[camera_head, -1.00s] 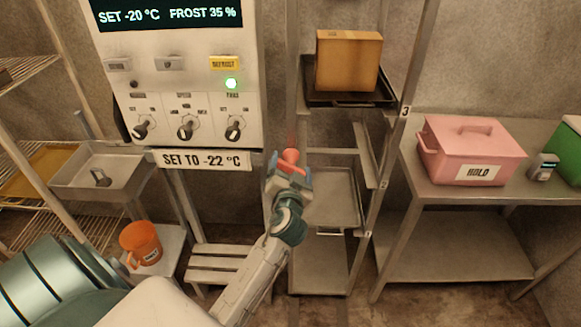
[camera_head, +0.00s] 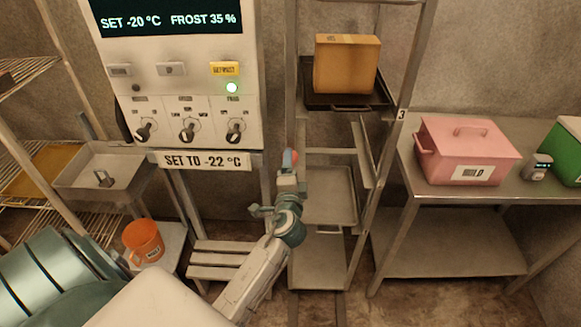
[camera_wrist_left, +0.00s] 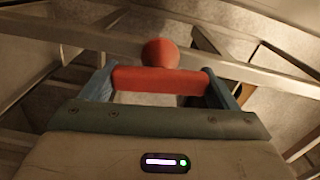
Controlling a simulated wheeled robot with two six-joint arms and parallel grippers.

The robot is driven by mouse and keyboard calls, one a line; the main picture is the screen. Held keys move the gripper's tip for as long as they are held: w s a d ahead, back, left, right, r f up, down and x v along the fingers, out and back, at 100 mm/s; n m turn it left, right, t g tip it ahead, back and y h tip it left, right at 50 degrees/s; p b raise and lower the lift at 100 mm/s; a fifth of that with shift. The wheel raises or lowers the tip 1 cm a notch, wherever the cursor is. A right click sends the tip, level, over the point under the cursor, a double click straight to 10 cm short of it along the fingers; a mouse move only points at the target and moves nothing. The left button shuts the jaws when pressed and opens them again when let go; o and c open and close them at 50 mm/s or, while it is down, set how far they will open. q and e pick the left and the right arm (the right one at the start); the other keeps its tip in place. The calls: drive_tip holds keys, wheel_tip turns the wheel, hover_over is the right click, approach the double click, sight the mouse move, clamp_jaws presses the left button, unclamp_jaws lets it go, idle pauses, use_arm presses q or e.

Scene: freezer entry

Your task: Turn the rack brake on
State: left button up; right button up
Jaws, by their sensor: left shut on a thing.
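The rack (camera_head: 352,215) is a tall metal frame with trays, right of the control cabinet. Its red brake lever shows as a round red knob (camera_head: 290,156) just past my left gripper (camera_head: 288,178), beside the rack's left post. In the left wrist view, the red lever's crossbar (camera_wrist_left: 160,80) spans between the two blue fingers of my left gripper (camera_wrist_left: 160,92), which press on its ends. The red knob (camera_wrist_left: 160,52) stands beyond the bar. The lever's base is hidden by my gripper. My right gripper is not in view.
The control cabinet (camera_head: 180,65) with knobs and a "SET TO -22 °C" label stands close on the left. An orange box (camera_head: 346,63) sits on the rack's upper tray. A pink box (camera_head: 468,140) stands on the right table. A slatted step (camera_head: 222,262) and an orange mug (camera_head: 143,240) are lower left.

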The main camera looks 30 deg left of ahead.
use_arm(q)
drive_tip(key=shift+m, duration=0.6)
drive_tip(key=shift+p, duration=0.3)
drive_tip(key=o, duration=0.9)
drive_tip(key=b+v, duration=0.3)
drive_tip(key=v, duration=0.7)
drive_tip(key=shift+s+d+b, duration=0.2)
drive_tip(key=shift+s+b, duration=0.1)
drive_tip(key=shift+s, duration=0.05)
